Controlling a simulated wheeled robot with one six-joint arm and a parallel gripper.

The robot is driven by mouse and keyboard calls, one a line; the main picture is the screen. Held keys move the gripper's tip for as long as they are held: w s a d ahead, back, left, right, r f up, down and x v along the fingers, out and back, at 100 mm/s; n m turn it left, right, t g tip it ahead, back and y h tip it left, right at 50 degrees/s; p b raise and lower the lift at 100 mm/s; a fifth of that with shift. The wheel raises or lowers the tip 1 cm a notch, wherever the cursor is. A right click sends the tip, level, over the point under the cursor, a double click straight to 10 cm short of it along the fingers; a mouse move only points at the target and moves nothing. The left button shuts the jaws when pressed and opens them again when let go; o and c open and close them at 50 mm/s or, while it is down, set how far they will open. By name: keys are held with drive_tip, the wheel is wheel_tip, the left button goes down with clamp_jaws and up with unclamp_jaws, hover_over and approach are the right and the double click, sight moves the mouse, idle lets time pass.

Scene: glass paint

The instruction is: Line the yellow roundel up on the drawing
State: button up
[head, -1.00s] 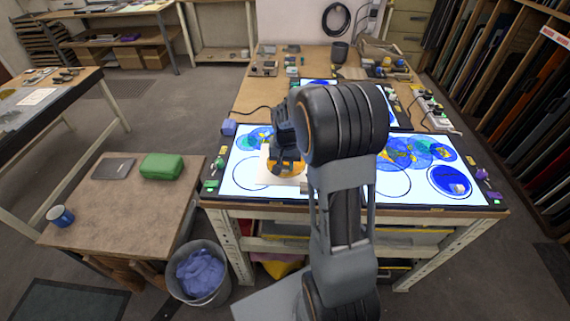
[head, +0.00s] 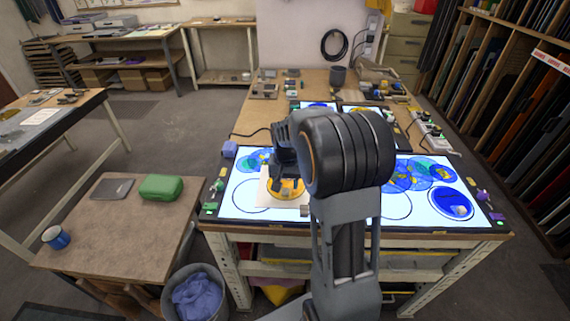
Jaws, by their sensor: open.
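The yellow roundel (head: 289,193) lies on a pale sheet (head: 263,199) on the left part of the lit table (head: 232,207). My gripper (head: 287,184) is right over the roundel and hides part of it. Its jaws are open; I cannot tell whether they touch the roundel. A drawn circle outline (head: 247,196) shows to the left, partly covered by the sheet. Another drawn circle (head: 396,206) shows to the right of my arm. My arm hides the middle of the lit table.
Overlapping blue and teal discs (head: 418,172) and a blue roundel (head: 451,203) lie on the right of the lit table. A low side table (head: 118,222) holds a green pouch (head: 161,187) and a blue mug (head: 56,237). A bin (head: 197,297) stands below.

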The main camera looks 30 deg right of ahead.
wheel_tip(320, 180, up, 11)
drive_tip(key=s+a+n+t, duration=0.2)
drive_tip(key=s+a, duration=0.3)
drive_tip(key=s, duration=0.3)
drive_tip(key=s+a+f+n+t, duration=0.1)
drive_tip(key=s+a+n, duration=0.2)
drive_tip(key=s, duration=0.5)
drive_tip(key=shift+a+f+n+t, duration=0.3)
drive_tip(key=shift+a+n+t, duration=0.1)
drive_tip(key=shift+a, duration=0.45)
idle(0.5)
